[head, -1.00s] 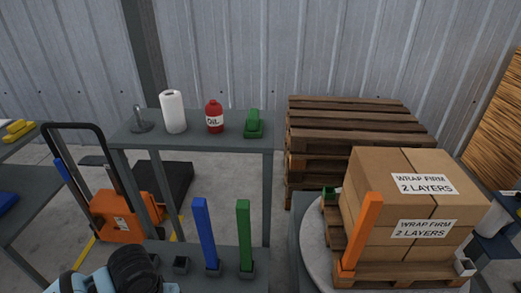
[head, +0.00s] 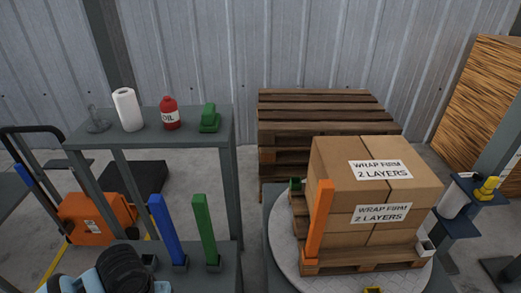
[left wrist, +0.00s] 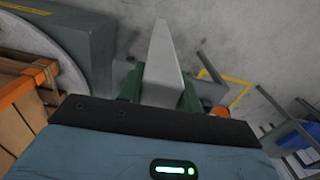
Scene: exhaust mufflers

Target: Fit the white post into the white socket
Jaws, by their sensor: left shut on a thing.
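The white post (left wrist: 163,55) is in the left wrist view, pointing away from the camera. My left gripper (left wrist: 160,88) is shut on it, with a green finger on each side. In the head view only part of my left arm shows at the bottom left; the post is hidden there. The white socket (head: 425,247) sits at the right front corner of the pallet on the turntable (head: 408,278). It looks empty and is well to the right of my left arm. My right gripper is not in view.
Stacked boxes (head: 380,172) stand on the pallet. An orange post (head: 319,220) stands upright at its left front corner. Blue (head: 163,230) and green (head: 205,230) posts stand on the bench.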

